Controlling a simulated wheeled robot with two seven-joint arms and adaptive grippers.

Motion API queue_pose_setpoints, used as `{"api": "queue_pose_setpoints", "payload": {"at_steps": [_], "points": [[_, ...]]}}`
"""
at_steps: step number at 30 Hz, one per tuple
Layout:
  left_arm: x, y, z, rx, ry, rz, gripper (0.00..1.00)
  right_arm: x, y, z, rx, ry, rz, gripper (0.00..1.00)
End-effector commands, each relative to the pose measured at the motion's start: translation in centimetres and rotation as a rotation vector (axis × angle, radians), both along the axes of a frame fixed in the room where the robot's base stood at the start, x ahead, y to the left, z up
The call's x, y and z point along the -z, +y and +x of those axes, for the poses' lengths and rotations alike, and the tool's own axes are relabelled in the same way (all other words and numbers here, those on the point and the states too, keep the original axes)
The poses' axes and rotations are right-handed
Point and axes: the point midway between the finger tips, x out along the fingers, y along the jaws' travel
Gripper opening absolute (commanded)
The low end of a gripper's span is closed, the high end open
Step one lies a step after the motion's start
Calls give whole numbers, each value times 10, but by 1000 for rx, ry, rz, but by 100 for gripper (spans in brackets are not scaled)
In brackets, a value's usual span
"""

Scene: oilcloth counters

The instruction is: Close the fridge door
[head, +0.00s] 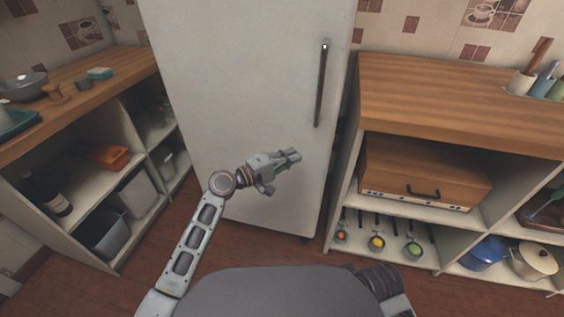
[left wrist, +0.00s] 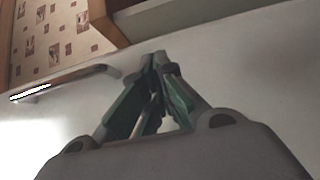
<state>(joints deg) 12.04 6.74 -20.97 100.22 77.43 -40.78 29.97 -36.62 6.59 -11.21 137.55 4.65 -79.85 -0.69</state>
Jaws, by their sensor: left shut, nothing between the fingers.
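The white fridge door (head: 245,90) fills the middle of the head view, with a dark vertical handle (head: 321,85) near its right edge. The door looks flush or nearly flush with the fridge body; I cannot tell if a small gap is left. My left gripper (head: 292,155) is shut and empty in front of the door's lower half, below and left of the handle. In the left wrist view, the shut fingers (left wrist: 158,60) point along the pale door surface (left wrist: 230,60), with the handle (left wrist: 60,82) to their left. My right gripper is not in view.
A wooden-topped shelf unit (head: 460,105) stands right of the fridge, holding a wooden bread box (head: 425,175), hanging utensils and pots. Another counter (head: 85,90) with shelves stands at left. The brown floor (head: 255,245) before the fridge is clear.

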Motion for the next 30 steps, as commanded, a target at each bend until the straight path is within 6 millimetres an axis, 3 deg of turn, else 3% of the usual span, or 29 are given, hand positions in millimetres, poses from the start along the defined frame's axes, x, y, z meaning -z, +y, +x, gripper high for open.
{"api": "queue_pose_setpoints", "payload": {"at_steps": [10,30], "points": [[1,26,-19,6,2,2,0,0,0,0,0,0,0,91],[1,28,-21,8,-3,4,0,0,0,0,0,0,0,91]]}}
